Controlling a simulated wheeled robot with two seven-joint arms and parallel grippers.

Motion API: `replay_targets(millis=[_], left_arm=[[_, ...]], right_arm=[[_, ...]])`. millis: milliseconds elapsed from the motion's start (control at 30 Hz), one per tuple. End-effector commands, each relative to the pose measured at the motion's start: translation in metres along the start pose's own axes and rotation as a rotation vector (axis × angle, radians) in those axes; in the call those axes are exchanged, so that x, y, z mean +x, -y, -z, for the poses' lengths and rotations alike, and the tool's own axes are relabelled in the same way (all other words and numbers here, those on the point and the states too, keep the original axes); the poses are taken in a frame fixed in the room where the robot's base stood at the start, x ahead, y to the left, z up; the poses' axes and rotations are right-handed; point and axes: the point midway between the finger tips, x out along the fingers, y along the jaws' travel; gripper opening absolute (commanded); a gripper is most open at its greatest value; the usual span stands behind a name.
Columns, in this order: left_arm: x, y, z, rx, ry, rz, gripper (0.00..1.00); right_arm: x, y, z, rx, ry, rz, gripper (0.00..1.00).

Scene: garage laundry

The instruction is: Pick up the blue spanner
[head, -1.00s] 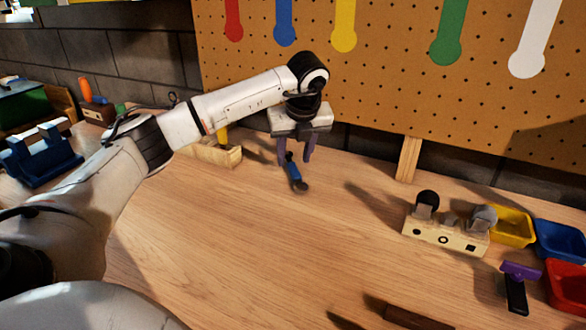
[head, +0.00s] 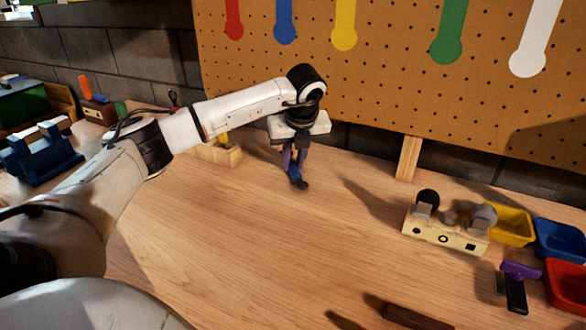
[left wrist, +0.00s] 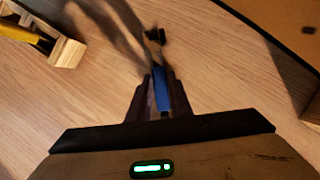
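The blue spanner (head: 295,174) is on the wooden workbench, below the pegboard, its dark end toward the front of the bench. It also shows in the left wrist view, where its blue handle (left wrist: 160,88) runs between the fingers and its dark end points away. My left gripper (head: 297,162) points down over it, with its purple-grey fingers closed against both sides of the handle. Part of the handle is hidden by the fingers. I cannot see the spanner clearly raised off the bench. My right gripper is not in view.
A wooden block with a yellow part (head: 222,154) lies left of the gripper. A wooden block with dark knobs (head: 445,236), yellow, blue and red bins (head: 563,242) and a purple-headed tool (head: 516,290) are at the right. The bench middle is clear.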

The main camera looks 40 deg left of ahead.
Motion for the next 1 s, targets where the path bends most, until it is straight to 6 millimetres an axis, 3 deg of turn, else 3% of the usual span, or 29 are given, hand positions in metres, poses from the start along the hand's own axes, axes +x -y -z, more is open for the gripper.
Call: replay_targets(millis=[367,733,1000], left_arm=[[-0.008,0.001,-0.004,-0.001,0.002,0.004,0.0],[-0.074,0.001,-0.031,-0.002,0.002,0.005,0.0],[-0.095,0.0,-0.039,0.0,0.0,0.001,0.0]], right_arm=[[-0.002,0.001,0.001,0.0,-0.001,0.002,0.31],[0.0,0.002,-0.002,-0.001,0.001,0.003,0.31],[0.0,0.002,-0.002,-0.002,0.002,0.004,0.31]])
